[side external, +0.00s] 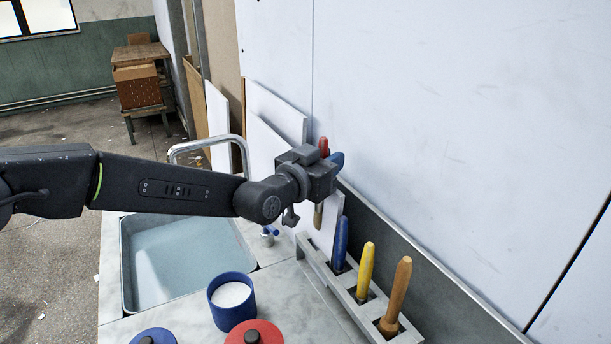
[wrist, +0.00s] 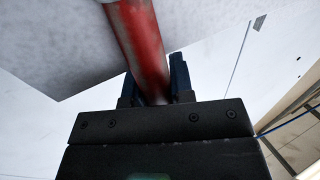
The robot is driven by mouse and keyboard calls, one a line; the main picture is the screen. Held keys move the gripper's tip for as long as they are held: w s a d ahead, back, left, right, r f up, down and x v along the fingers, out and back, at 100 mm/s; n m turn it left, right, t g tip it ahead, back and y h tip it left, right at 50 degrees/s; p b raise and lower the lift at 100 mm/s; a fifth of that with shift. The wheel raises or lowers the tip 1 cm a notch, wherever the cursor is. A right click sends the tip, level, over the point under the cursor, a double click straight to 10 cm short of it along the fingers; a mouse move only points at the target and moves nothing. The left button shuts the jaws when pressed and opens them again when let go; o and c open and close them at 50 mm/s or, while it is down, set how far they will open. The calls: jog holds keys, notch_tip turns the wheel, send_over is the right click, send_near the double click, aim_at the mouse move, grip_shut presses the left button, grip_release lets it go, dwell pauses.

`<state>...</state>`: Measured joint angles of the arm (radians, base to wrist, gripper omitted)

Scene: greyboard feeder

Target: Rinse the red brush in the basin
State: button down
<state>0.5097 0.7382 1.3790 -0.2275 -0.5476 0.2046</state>
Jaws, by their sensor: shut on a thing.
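The red brush's handle top (side external: 323,146) shows above my gripper (side external: 328,166) in the side external view. Its tan lower part shows beneath the gripper, over the far end of the rack; I cannot tell whether its tip is clear of the rack. In the wrist view the red brush (wrist: 139,40) runs between the blue fingers of my gripper (wrist: 155,82), which is shut on it. The basin (side external: 128,268) holds pale blue water and lies left of the gripper, below my arm. The arm hides part of its far side.
The grey rack (side external: 322,268) holds a blue handle (side external: 341,243), a yellow handle (side external: 366,270) and an orange-brown handle (side external: 396,295). A blue cup (side external: 231,316) and red and blue lids (side external: 268,335) stand in front. A tap (side external: 207,140) arches behind; a white wall is close right.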

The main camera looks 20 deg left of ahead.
aim_at(324, 141)
jog(key=r, duration=0.2)
jog(key=a+r, duration=0.1)
jog(key=shift+r, duration=0.4)
jog(key=s+a+m+g+y, duration=0.15)
jog(key=s+a, duration=0.25)
jog(key=a, duration=1)
jog(key=s+a+m+g, duration=0.15)
jog(key=s+a, duration=0.25)
jog(key=a, duration=1)
jog(key=shift+w+d+f, duration=0.3)
jog(key=shift+d+f, duration=1)
jog(key=shift+f, duration=2.8)
jog(key=shift+w+d+f, duration=0.25)
jog(key=shift+d+f, duration=1)
jog(key=shift+f, duration=2.8)
jog(key=s+a+f, duration=0.1)
jog(key=a+f, duration=0.3)
jog(key=f, duration=0.7)
jog(key=shift+a+m, duration=0.3)
